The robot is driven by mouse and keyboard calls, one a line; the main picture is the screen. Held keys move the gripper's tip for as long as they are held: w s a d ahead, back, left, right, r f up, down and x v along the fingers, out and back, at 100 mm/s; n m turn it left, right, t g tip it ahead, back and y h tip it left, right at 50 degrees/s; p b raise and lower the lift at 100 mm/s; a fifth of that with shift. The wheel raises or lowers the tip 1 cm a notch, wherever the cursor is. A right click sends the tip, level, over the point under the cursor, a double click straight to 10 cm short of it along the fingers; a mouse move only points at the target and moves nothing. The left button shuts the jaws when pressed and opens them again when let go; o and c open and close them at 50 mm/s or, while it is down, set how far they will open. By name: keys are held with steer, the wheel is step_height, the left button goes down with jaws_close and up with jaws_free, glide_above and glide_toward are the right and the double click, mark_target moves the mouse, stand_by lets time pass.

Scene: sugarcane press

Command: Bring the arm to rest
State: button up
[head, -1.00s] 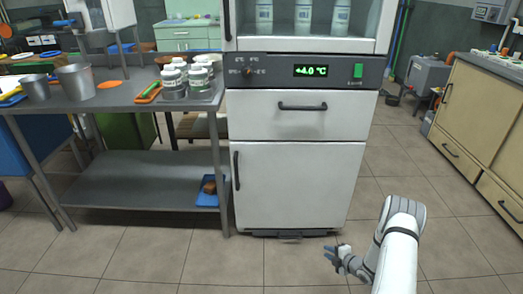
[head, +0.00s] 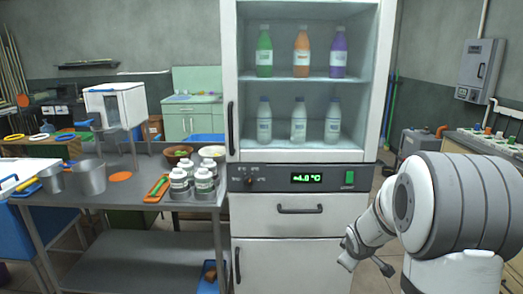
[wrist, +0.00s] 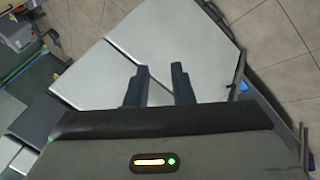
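My arm is on the right of the head view, in front of the fridge's lower right side, bent with its end low. My gripper (wrist: 159,72) shows in the wrist view as two dark fingers standing apart, with nothing between them. Behind the fingers are pale grey-white panels, probably the fridge front, and the tiled floor. In the head view the gripper end is small and partly hidden by the arm, so its fingers are hard to make out.
The white fridge (head: 275,222) holds several bottles on two shelves. Left of it stands a metal table (head: 120,195) with jars (head: 180,184), metal cups (head: 90,177) and an orange tray (head: 158,187). A cluttered bench (head: 490,146) is at the right. Floor tiles show in the wrist view.

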steer(key=s+a+r+m+g+y+p, duration=0.1)
steer(key=s+a+r+m+p, duration=0.3)
steer(key=s+r, duration=0.6)
steer(key=s+a+r+m+g+y+p, duration=0.1)
steer(key=s+a+r+m+g+p, duration=0.2)
steer(key=s+a+r+p, duration=0.3)
steer(key=s+a+r+m, duration=0.1)
steer(key=s+r, duration=0.4)
steer(key=s, duration=0.7)
steer(key=shift+s+a, duration=0.15)
steer(key=shift+a, duration=0.15)
